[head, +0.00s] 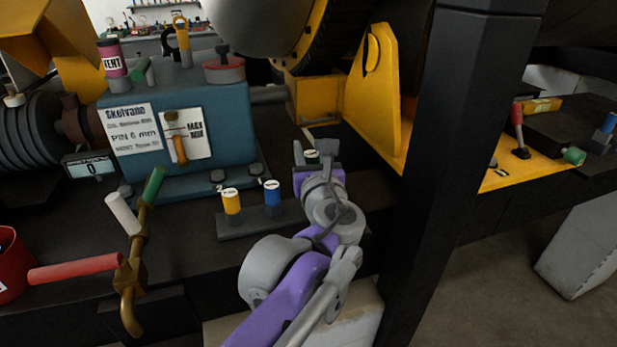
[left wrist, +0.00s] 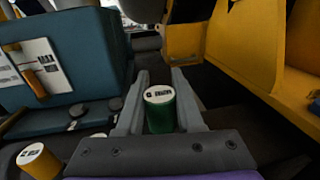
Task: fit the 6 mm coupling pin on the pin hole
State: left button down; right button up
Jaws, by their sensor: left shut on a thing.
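My left gripper (head: 316,158) is shut on a green pin with a white labelled top (left wrist: 160,110). In the left wrist view the pin stands upright between the two grey fingers. In the head view only the pin's top (head: 312,155) shows, and the fingers hide the rest. The gripper is to the right of the blue machine, in front of the yellow bracket. A yellow pin (head: 232,203) and a blue pin (head: 272,195) stand in a dark rack (head: 250,225) left of my arm. I cannot make out the pin hole. My right gripper is not in view.
The blue machine (head: 225,120) bears a "PIN 6 mm" sheet (head: 137,135). A yellow bracket (head: 378,95) and a dark post (head: 440,150) stand to the right. Bronze levers (head: 130,275) and a red handle (head: 75,268) are at the left front.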

pick_arm(q)
jog(key=shift+f, duration=2.6)
jog(key=shift+w+f, duration=0.1)
jog(key=c, duration=0.5)
grip_release()
jog(key=shift+c, duration=0.2)
jog(key=s, duration=0.4)
jog(key=s+d+b, duration=0.1)
jog(key=s, duration=0.7)
jog(key=shift+d, duration=0.4)
jog(key=shift+w, duration=0.1)
